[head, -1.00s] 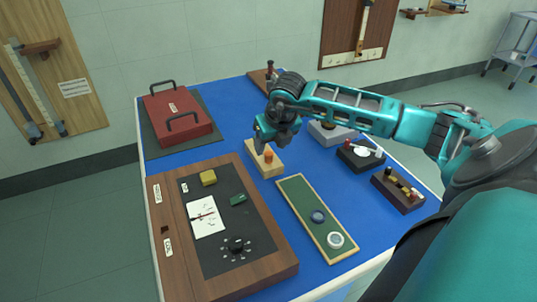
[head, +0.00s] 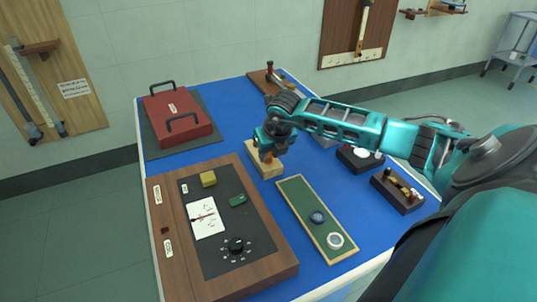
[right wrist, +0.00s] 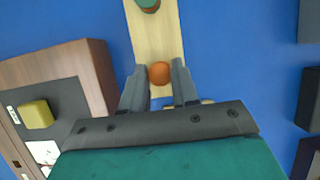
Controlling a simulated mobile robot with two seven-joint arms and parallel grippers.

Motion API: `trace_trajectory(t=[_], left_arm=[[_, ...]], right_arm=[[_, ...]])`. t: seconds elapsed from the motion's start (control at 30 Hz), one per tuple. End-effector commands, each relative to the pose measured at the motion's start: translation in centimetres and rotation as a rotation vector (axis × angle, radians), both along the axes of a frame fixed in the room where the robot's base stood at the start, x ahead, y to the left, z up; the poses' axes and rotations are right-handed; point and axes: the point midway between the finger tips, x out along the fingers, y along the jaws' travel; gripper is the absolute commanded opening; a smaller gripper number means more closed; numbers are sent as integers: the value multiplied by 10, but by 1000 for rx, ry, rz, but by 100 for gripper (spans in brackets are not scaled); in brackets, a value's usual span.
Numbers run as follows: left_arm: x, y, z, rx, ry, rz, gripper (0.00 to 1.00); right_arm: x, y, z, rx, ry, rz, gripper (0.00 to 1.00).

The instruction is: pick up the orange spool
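The orange spool (head: 268,157) stands on a pale wooden block (head: 266,172) near the middle of the blue table. In the right wrist view the spool (right wrist: 159,73) shows as a round orange top between my right gripper's fingertips (right wrist: 159,76). The fingers are open, with a small gap visible on both sides of the spool. In the head view my right gripper (head: 268,150) points down over the block and partly hides it. A green round piece (right wrist: 148,4) sits on the same block in the right wrist view. My left gripper is not in view.
A wooden-framed black panel (head: 262,258) stands in front left, and a green board (head: 297,196) to the right. A red case (head: 180,115) lies at the back left. Dark blocks (head: 398,190) stand at the right.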

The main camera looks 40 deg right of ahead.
Motion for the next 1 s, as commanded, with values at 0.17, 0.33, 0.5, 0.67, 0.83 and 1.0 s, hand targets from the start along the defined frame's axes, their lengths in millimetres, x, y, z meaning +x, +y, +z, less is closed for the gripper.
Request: trace_trajectory(t=[0.17,0.33,0.5,0.67,0.83,1.0], left_arm=[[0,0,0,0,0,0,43],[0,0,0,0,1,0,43],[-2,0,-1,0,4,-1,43],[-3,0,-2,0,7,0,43],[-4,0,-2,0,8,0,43],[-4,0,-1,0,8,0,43]], right_arm=[[0,0,0,0,0,0,12],[0,0,0,0,0,0,0],[0,0,0,0,-1,0,0],[0,0,4,-1,-2,0,0],[1,-1,19,-2,-4,0,0],[1,-1,52,-2,-7,0,0]])
